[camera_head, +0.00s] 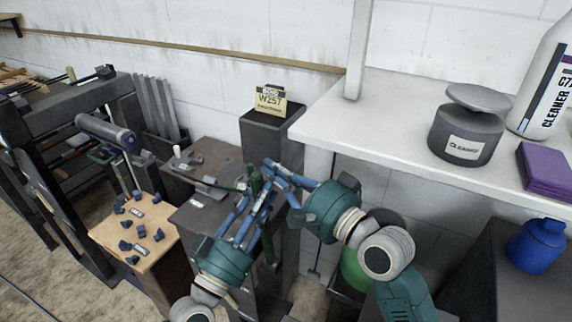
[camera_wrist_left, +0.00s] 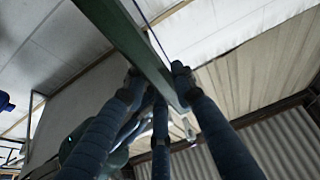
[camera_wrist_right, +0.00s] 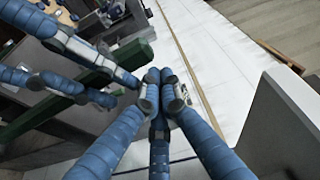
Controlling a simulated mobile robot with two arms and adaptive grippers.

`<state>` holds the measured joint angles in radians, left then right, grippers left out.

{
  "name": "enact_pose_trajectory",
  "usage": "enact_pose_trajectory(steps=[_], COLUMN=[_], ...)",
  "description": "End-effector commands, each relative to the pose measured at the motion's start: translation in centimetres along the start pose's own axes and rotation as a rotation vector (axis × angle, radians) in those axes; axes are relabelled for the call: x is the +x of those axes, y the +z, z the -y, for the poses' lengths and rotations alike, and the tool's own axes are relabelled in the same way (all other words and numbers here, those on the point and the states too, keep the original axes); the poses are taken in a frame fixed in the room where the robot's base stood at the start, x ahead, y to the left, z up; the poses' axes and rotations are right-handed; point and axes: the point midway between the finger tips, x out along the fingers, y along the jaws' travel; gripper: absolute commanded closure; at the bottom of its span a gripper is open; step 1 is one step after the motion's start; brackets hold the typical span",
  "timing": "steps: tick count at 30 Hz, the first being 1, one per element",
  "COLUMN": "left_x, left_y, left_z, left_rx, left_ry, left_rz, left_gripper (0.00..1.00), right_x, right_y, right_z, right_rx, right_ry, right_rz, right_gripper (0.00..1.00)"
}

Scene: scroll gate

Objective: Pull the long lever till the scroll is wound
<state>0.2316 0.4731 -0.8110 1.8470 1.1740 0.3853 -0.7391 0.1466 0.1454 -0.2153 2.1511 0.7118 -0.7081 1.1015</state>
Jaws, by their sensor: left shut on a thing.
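The long lever looks like a dark green bar (camera_head: 255,180), mostly hidden behind fingers in the head view. It crosses the left wrist view (camera_wrist_left: 132,45) and the left of the right wrist view (camera_wrist_right: 128,55). My left gripper (camera_head: 257,194) is shut on this bar, with blue fingers on either side of it. My right gripper (camera_head: 270,167) is just above the left one; its fingertips are together (camera_wrist_right: 160,88), with nothing seen between them, beside the bar. I cannot make out the scroll.
A dark pedestal (camera_head: 262,128) with a yellow W257 sign (camera_head: 270,101) stands behind the grippers. A white shelf (camera_head: 385,135) with a cleaner tin (camera_head: 465,135) is at right. A wooden-topped block (camera_head: 110,240) with several blue pieces is at left. A green round object (camera_head: 355,272) sits below my right arm.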

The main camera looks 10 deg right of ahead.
Motion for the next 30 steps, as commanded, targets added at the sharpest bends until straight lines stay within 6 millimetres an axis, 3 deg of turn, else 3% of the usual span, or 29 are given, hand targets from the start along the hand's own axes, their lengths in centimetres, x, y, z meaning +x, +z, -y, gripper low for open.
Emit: enact_pose_trajectory(steps=[1, 14, 20, 26, 27, 30], left_x=[-0.4, -0.4, -0.4, -0.3, -0.2, -0.2], left_y=[0.9, 0.9, 0.9, 0.8, 0.7, 0.6], left_z=[-0.4, -0.4, -0.3, -0.3, -0.3, -0.2], left_rx=[-0.004, -0.003, -0.004, -0.005, -0.005, -0.005], left_ry=[0.007, 0.007, 0.006, 0.005, 0.005, 0.005], left_rz=[0.019, 0.019, 0.019, 0.016, 0.016, 0.013], left_gripper=[1.0, 1.0, 1.0, 1.0, 0.72, 0.54], right_x=[-0.1, -0.3, -1.0, -1.0, -1.0, -1.0], right_y=[0.3, 0.8, 2.9, 3.2, 3.2, 3.1], right_z=[0.0, -0.1, 0.0, 0.1, 0.1, 0.1], right_rx=[0.002, -0.004, -0.052, -0.05, -0.05, -0.05], right_ry=[-0.001, -0.001, -0.018, -0.018, -0.019, -0.02], right_rz=[0.001, 0.0, 0.007, 0.012, 0.013, 0.011], right_gripper=[1.0, 1.0, 1.0, 1.0, 1.0, 1.0])
